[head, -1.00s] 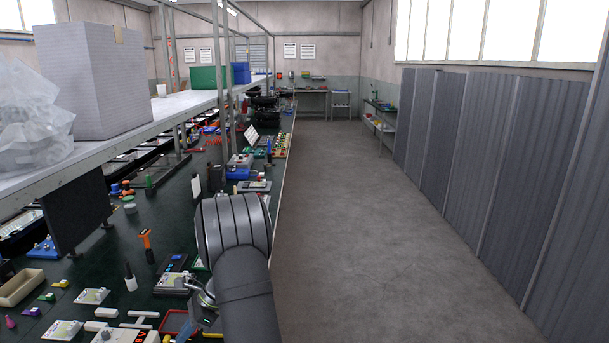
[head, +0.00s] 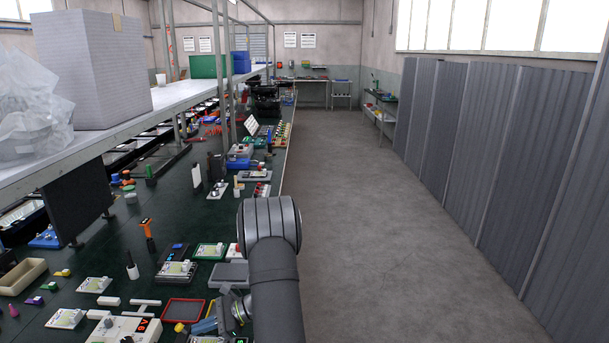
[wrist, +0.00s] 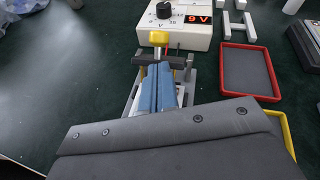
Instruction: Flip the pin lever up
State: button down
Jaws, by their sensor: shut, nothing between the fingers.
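A yellow knob (wrist: 158,38), which looks like the end of the pin lever, stands at the far end of a grey fixture (wrist: 187,88) with a dark crossbar in the wrist view. In the head view the yellow knob (head: 180,327) shows at the lower edge. My gripper (wrist: 157,68) has blue fingers pressed together, empty, over the fixture and pointing at the knob. The fingertips lie just short of the knob in the picture; I cannot tell whether they touch it. In the head view my gripper (head: 196,328) is partly cut off. The fingers hide much of the fixture and any pin.
A white power supply (wrist: 189,34) reading 9 V stands just beyond the knob. A red-rimmed tray (wrist: 223,75) lies to the right, and a yellow edge (wrist: 287,130) shows beside my gripper. Green bench surface (wrist: 60,85) is clear on the left.

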aim_at(178, 325)
jog(key=shift+d, duration=0.1)
jog(key=c, duration=1.3)
grip_release()
jog(key=shift+o, duration=0.2)
jog(key=shift+w+r+n+g+h, duration=0.15)
jog(key=shift+w+n+g+h, duration=0.15)
jog(key=shift+n+g+h, duration=0.55)
jog(key=s+a+r+n+h, duration=0.1)
jog(key=r+n+h, duration=0.1)
jog(key=n, duration=0.3)
jog(key=s+a+r+n+h, duration=0.1)
jog(key=r+n+h, duration=0.2)
jog(key=n, duration=0.3)
jog(key=s+a+r+n+h, duration=0.1)
jog(key=a+r+n+h, duration=0.1)
jog(key=n, duration=0.4)
jog(key=shift+r+h, duration=0.35)
jog(key=shift+r, duration=0.2)
notch_tip(178, 325, up, 12)
jog(key=w+a+n+t+h, duration=0.15)
jog(key=n+t+h, duration=0.35)
jog(key=n, duration=0.8)
jog(key=shift+m, duration=0.25)
jog(key=f, duration=1.7)
jog(key=shift+s+a+f, duration=0.2)
jog(key=shift+a+f, duration=0.05)
jog(key=shift+f, duration=0.05)
grip_shut()
